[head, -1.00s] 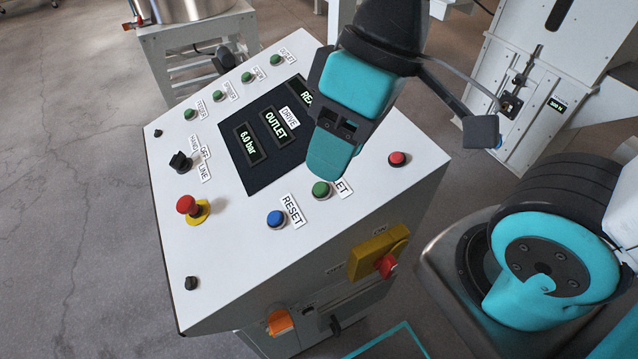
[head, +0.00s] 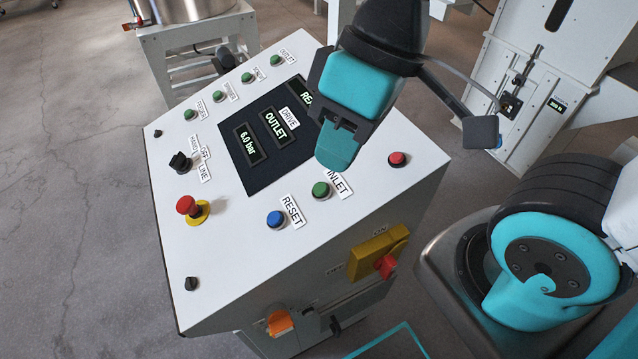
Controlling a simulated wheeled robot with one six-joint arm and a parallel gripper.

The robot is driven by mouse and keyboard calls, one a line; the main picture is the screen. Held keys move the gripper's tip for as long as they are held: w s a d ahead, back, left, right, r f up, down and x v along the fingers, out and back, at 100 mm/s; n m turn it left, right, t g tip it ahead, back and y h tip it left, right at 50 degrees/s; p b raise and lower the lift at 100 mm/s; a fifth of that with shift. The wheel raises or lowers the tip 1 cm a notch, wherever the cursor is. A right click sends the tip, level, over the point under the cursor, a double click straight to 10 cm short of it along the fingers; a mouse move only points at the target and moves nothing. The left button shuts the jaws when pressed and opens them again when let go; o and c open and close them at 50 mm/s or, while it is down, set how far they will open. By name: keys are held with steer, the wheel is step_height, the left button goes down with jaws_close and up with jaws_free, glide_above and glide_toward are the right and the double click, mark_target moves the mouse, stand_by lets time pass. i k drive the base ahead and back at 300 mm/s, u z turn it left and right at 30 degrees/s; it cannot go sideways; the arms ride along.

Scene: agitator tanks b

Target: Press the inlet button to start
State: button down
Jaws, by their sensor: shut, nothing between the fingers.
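The green inlet button (head: 321,191) is on the lower right of the sloped white control panel (head: 235,235). Its label (head: 340,182) reads INLET and is now in view beside it. My gripper (head: 337,160) is shut and empty. In the picture its tip sits just above and right of the inlet button, with a gap between them. The tip appears raised over the panel; I cannot tell its exact height. The panel display (head: 265,140) reads OUTLET, DRIVE and 6.0 bar; its upper right part is hidden behind my gripper.
A blue RESET button (head: 275,220) is left of the inlet button, and a red button (head: 397,159) is to its right. A red emergency stop (head: 187,206) stands up at the panel's left. A yellow switch (head: 378,251) with a red knob is on the front face.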

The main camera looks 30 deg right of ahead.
mark_target(320, 189)
steer(key=k, duration=1.35)
steer(key=u, duration=0.25)
steer(key=i, duration=0.9)
steer(key=z, duration=0.25)
